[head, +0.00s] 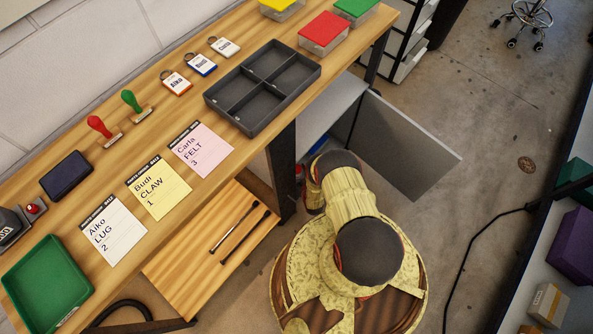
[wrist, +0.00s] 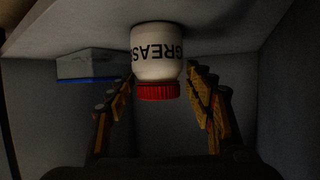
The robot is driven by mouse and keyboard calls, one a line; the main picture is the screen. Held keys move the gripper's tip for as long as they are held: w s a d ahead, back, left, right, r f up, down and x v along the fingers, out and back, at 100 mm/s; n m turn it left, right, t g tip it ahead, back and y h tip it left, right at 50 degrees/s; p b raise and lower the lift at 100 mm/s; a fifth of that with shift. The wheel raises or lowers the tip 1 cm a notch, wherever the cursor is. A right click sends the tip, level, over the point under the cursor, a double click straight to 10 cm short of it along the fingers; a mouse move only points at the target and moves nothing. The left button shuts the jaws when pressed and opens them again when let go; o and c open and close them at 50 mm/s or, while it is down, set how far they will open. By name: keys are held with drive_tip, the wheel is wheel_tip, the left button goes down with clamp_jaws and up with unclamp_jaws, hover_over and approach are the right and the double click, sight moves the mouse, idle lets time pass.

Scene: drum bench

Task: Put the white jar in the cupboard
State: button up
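The white jar (wrist: 158,52) with a red lid (wrist: 158,91) shows in the wrist view, its black "GREASE" lettering upside down. Its base meets the pale surface at the top of that inverted picture, so it appears to stand upright inside the grey cupboard (wrist: 285,75). My gripper (wrist: 160,84) is open, with its fingers on either side of the jar and gaps visible beside the lid. In the head view, the cupboard (head: 345,103) is under the bench with its grey door (head: 408,152) open.
A grey box with a blue edge (wrist: 92,65) is left of the jar in the wrist view. The bench (head: 75,190) above holds a divided dark tray (head: 240,105), a green tray (head: 48,282), cards and stamps.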

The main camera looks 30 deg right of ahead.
drive_tip(key=shift+o, duration=0.3)
drive_tip(key=shift+r, duration=0.1)
drive_tip(key=p+v, duration=0.3)
drive_tip(key=v, duration=0.3)
drive_tip(key=shift+s+r, duration=0.15)
drive_tip(key=shift+s, duration=0.05)
drive_tip(key=shift+s+a+r, duration=0.1)
drive_tip(key=shift+s+r, duration=0.05)
drive_tip(key=shift+s, duration=0.35)
